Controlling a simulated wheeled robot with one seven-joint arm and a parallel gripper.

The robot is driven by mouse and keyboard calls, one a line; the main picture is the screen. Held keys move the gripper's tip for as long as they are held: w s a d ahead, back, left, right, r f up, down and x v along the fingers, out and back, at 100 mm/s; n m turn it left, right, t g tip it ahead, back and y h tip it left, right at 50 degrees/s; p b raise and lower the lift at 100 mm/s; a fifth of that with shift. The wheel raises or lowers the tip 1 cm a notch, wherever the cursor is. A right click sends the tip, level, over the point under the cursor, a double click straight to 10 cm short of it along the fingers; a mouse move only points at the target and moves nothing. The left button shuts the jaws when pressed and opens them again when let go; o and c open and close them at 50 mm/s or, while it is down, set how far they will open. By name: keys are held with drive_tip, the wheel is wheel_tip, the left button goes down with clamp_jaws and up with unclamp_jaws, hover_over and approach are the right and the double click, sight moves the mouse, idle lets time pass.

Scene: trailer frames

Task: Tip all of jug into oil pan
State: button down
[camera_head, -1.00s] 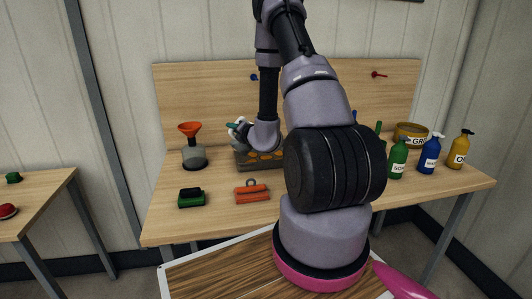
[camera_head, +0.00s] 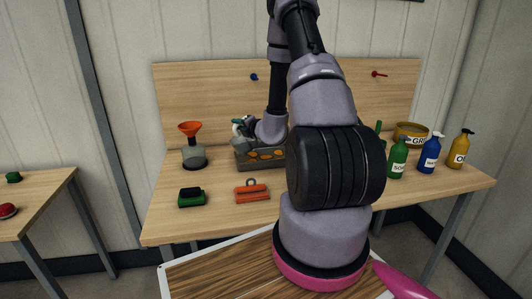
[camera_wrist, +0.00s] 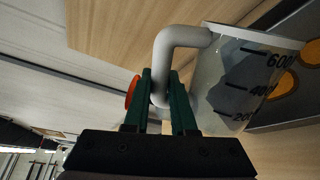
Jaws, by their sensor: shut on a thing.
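The jug (camera_wrist: 232,85) is clear with black level marks and a grey handle (camera_wrist: 180,38). My gripper (camera_wrist: 161,78) has green fingers shut on that handle in the wrist view. The jug is steeply tipped, with its 600-mark end lower than its 200-mark end. Whether liquid is left or flowing cannot be told. A grey box-like pan with orange round patches (camera_head: 262,158), seemingly the oil pan, sits at the back of the bench. My gripper (camera_head: 240,126) is just above its left end in the head view, where the jug is mostly hidden.
A vessel with an orange funnel (camera_head: 192,150) stands left of the pan. Green (camera_head: 191,197) and orange (camera_head: 252,191) items lie in front. Pump bottles (camera_head: 429,155) and a yellow tin (camera_head: 411,134) stand at right.

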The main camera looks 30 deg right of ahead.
drive_tip(key=shift+w+d+r+m, duration=0.15)
drive_tip(key=shift+d+m, duration=0.15)
drive_tip(key=shift+d, duration=0.25)
drive_tip(key=shift+w+d+f+m, duration=0.15)
drive_tip(key=shift+d+m, duration=0.15)
drive_tip(key=shift+d, duration=0.2)
drive_tip(key=shift+w+d+r, duration=0.1)
drive_tip(key=shift+d, duration=0.2)
drive_tip(key=shift+w+d+m, duration=0.15)
drive_tip(key=shift+d+m, duration=0.25)
drive_tip(key=shift+d, duration=0.25)
drive_tip(key=shift+d+r, duration=0.1)
drive_tip(key=shift+d, duration=0.05)
drive_tip(key=shift+w+d+r+m+y, duration=0.1)
drive_tip(key=shift+d+r+m+y, duration=0.1)
drive_tip(key=shift+d+m+y, duration=0.2)
drive_tip(key=shift+p, duration=0.3)
